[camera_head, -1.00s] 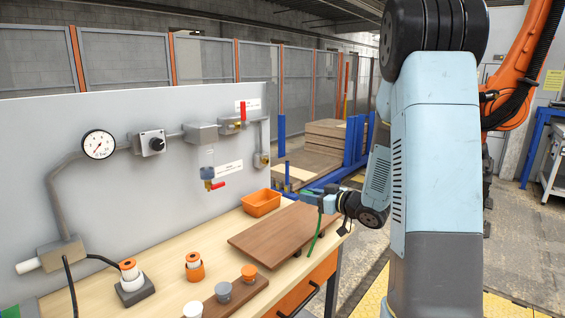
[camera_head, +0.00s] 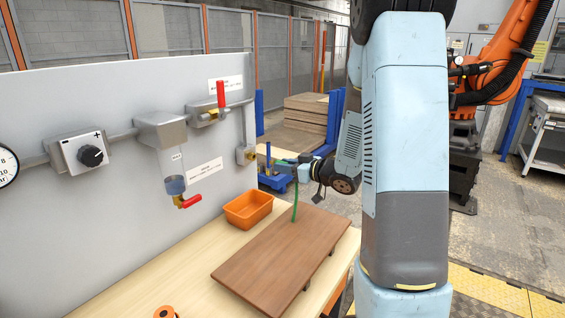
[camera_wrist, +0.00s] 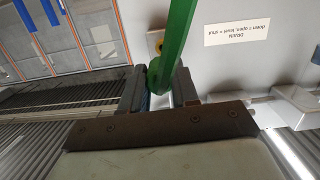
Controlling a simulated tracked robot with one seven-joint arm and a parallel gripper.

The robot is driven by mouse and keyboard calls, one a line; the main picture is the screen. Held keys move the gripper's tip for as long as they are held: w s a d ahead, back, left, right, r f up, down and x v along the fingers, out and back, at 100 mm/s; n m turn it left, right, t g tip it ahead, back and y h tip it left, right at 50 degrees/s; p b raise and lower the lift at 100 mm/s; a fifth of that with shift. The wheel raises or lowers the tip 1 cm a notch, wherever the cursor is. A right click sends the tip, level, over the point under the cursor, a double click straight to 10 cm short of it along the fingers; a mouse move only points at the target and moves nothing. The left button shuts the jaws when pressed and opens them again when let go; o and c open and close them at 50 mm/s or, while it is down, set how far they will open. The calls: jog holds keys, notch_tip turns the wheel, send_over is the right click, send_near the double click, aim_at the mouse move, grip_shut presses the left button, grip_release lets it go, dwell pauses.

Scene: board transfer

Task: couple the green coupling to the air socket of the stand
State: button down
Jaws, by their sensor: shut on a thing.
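My gripper (camera_head: 282,164) is shut on the green coupling, whose green hose (camera_head: 295,200) hangs down over the brown board. In the wrist view my gripper (camera_wrist: 160,82) has the green coupling (camera_wrist: 155,75) between its two fingers, and the hose covers part of it. The air socket (camera_head: 250,157) is a brass fitting on a grey box at the right end of the stand (camera_head: 110,110). The coupling is just right of the socket in the head view, apparently with a gap. In the wrist view the brass socket (camera_wrist: 155,42) shows beyond the fingers, partly behind the hose.
A brown board (camera_head: 285,255) lies on the workbench (camera_head: 150,280), with an orange bin (camera_head: 248,209) behind it. A red-handled valve (camera_head: 220,97) and a drain valve with a red lever (camera_head: 188,202) are on the stand. Stacked boards (camera_head: 305,125) stand behind.

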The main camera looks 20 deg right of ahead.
aim_at(272, 162)
jog(key=shift+w+a, duration=0.1)
dwell(0.3)
jog(key=shift+s+f, duration=0.1)
jog(key=shift+s, duration=0.1)
jog(key=shift+r+x, duration=0.2)
jog(key=shift+x, duration=1.15)
jog(key=shift+r+x, duration=0.2)
jog(key=shift+x, duration=1.1)
jog(key=shift+w+r, duration=0.1)
jog(key=shift+w, duration=0.05)
jog(key=shift+r+x, duration=0.2)
jog(key=shift+x, duration=1.2)
jog(key=c, duration=0.8)
grip_release()
jog(key=shift+a, duration=0.1)
